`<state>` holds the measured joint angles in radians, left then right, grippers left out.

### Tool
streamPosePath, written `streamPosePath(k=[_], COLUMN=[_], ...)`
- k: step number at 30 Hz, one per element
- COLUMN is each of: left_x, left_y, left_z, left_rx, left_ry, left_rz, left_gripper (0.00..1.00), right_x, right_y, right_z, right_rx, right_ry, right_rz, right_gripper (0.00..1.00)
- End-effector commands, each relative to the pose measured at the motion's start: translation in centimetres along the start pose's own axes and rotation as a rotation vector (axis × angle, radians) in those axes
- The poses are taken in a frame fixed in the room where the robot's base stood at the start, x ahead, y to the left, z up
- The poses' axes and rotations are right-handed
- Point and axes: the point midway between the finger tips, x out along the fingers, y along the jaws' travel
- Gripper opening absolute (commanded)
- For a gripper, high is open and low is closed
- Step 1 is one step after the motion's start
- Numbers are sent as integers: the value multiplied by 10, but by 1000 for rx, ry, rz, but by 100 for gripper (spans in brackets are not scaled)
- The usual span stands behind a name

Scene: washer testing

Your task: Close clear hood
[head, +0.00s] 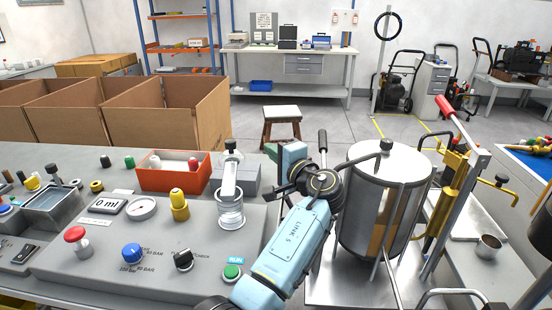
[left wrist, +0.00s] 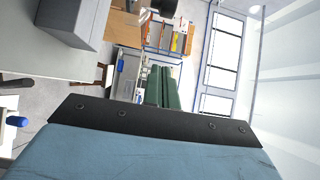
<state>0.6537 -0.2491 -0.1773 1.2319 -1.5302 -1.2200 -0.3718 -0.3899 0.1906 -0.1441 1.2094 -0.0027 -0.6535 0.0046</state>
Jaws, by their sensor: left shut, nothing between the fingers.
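A large grey cylinder (head: 362,205) with a flat lid and upright metal strips stands on the bench right of centre. It looks like the hood; I cannot tell whether it is fully closed. My left gripper (head: 290,155) is left of the cylinder, partly hidden behind my own dark wrist joint, and points away from the camera. Its green fingers (left wrist: 163,75) are together and empty in the left wrist view. My right gripper is not in view.
A grey control panel (head: 110,255) with knobs and an orange-red bin (head: 172,172) are left. A stool (head: 282,115) stands on open floor behind.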

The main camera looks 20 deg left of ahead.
Motion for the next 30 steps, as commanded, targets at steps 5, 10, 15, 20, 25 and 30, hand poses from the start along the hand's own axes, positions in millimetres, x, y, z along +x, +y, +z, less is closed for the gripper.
streamPosePath(k=[5,10,15,20,25,30], left_x=[42,58,62,64,64,64], left_y=[1,2,1,1,1,1], left_z=[1,14,30,38,39,39], left_rx=[1,-2,-1,0,0,0], left_ry=[-3,-1,0,0,0,0], left_rz=[-1,3,2,2,1,1], left_gripper=[0,0,0,0,0,0], right_x=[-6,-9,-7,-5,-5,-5], right_y=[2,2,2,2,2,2], right_z=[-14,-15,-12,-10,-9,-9], right_rx=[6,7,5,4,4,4], right_ry=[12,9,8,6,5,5], right_rz=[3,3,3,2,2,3], right_gripper=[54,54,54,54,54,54])
